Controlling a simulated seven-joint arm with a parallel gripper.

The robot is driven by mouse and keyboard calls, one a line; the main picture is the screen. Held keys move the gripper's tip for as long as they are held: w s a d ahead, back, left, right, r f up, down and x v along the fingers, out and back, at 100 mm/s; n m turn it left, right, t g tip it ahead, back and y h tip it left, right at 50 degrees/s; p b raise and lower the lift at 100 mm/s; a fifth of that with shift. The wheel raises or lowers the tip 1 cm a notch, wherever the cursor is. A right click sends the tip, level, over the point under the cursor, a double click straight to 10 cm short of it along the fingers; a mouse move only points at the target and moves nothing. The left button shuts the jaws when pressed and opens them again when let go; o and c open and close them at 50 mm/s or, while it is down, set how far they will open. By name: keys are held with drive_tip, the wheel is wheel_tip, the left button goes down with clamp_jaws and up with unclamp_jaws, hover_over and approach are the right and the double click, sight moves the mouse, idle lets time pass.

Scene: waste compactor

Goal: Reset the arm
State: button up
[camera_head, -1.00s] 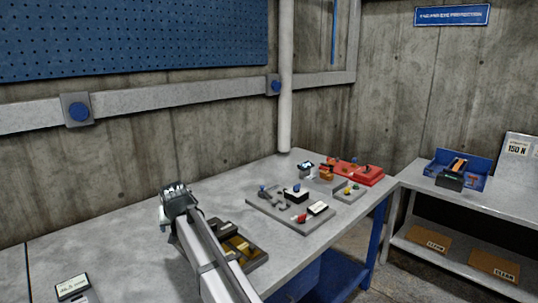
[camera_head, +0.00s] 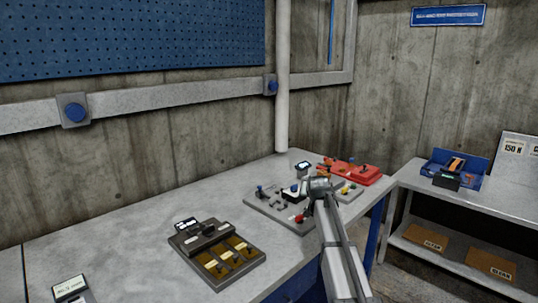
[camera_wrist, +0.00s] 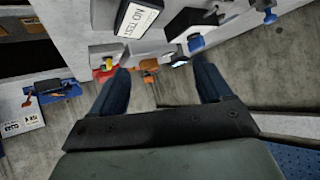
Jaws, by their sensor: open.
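My gripper (camera_head: 318,186) is at the end of my arm, over the right part of the grey workbench (camera_head: 130,230). It is above or beside the grey fixture plate (camera_head: 262,208) and hides part of it. In the wrist view my gripper (camera_wrist: 160,82) shows two dark blue fingers spread apart with nothing between them. The height of my gripper over the plate is hard to tell.
A dark tray with yellowish compartments (camera_head: 259,258) sits left of my arm. A red tray (camera_head: 365,174) lies behind my gripper. A small display (camera_head: 70,288) is at the front left. A blue bin (camera_head: 477,179) stands on the right shelf.

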drive_tip(key=d+f+m+h, duration=0.2)
drive_tip(key=d, duration=1.6)
drive_tip(key=s+f+g, duration=0.2)
drive_tip(key=s+f, duration=0.3)
drive_tip(key=f, duration=0.6)
drive_tip(key=s+f+g, duration=0.1)
drive_tip(key=s+f, duration=0.5)
drive_tip(key=f, duration=0.6)
drive_tip(key=s+a+f+n+g+y, duration=0.1)
drive_tip(key=s+a+f+g, duration=0.3)
drive_tip(key=s+f, duration=0.8)
drive_tip(key=s+a+f+n+g+y, duration=0.1)
drive_tip(key=s+a+f+g, duration=0.1)
drive_tip(key=s+a+f, duration=0.7)
drive_tip(key=s+a+f+n+g, duration=0.1)
drive_tip(key=s+f+g, duration=0.2)
drive_tip(key=s, duration=1)
drive_tip(key=s+a+f+g, duration=0.2)
drive_tip(key=s+f, duration=0.2)
drive_tip(key=s, duration=0.9)
drive_tip(key=s+a+f+n+g, duration=0.1)
drive_tip(key=s+a+f+g, duration=0.1)
drive_tip(key=s, duration=1.2)
wheel_tip(320, 180, down, 2)
drive_tip(key=shift+f+n+g+y, duration=0.2)
drive_tip(key=shift+n+g+y, duration=0.15)
drive_tip(key=shift+g, duration=0.45)
